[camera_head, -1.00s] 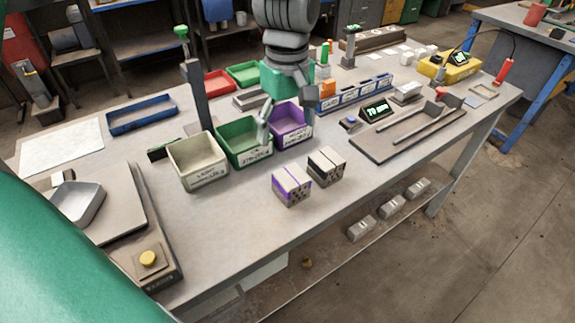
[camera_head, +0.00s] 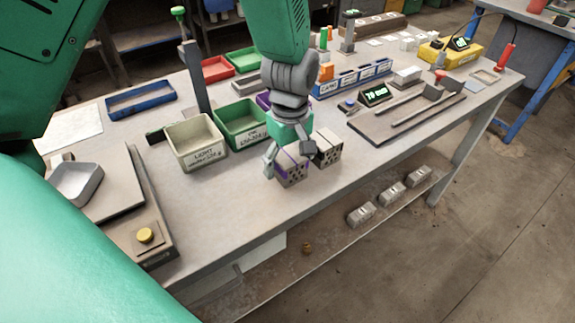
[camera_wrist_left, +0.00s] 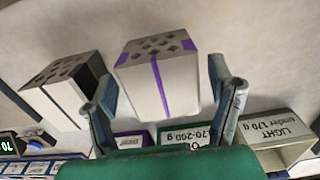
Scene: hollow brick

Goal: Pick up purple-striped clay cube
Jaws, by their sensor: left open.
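The purple-striped clay cube (camera_head: 291,174) stands near the front edge of the workbench, light grey with holes and a purple line. My left gripper (camera_head: 289,160) is over it with its fingers spread open, partly covering its top. In the left wrist view the cube (camera_wrist_left: 158,82) lies between the two fingers of the left gripper (camera_wrist_left: 162,85), with a gap on the right; contact on the left is unclear. A similar cube with a dark stripe (camera_head: 328,152) stands close to its right, also in the left wrist view (camera_wrist_left: 65,92). My right gripper is not in view.
A cream bin (camera_head: 196,146), a green bin (camera_head: 241,128) and a mostly hidden purple bin (camera_head: 263,100) stand behind the cube. A scale (camera_head: 95,200) is at left. Bare bench lies in front and left.

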